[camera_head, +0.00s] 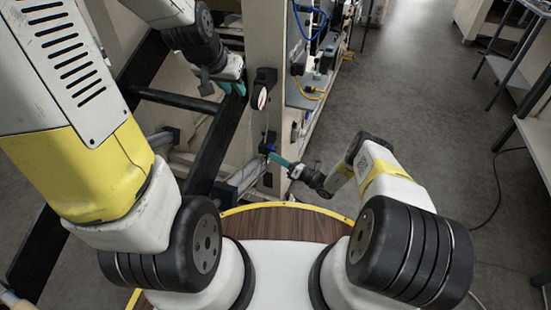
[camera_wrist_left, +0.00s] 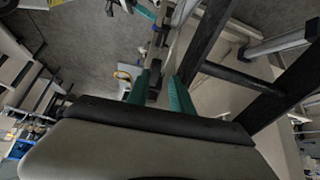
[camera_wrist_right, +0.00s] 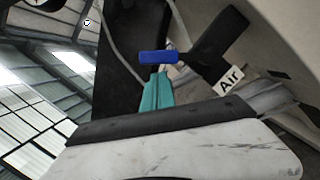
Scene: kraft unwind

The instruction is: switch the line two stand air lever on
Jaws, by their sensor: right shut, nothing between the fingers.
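The air lever has a small blue handle (camera_head: 269,148) on a cream post in the head view. The right wrist view shows the blue handle (camera_wrist_right: 158,57) beside a black fitting and a white "Air" label (camera_wrist_right: 229,79). My right gripper (camera_head: 277,159) has teal fingers, shut and empty, with the tips close to the handle. In the right wrist view the fingertips (camera_wrist_right: 158,80) are just below the handle; I cannot tell whether they touch it. My left gripper (camera_head: 236,88) is up by the dark frame, away from the lever; its teal fingers (camera_wrist_left: 160,92) stand apart, empty.
A black-and-white gauge-like part (camera_head: 261,92) is on the cream post (camera_head: 266,50) above the lever. Dark frame bars (camera_head: 180,100) lie left of it. Blue and yellow hoses are on the machine behind. Grey floor (camera_head: 420,100) is open to the right.

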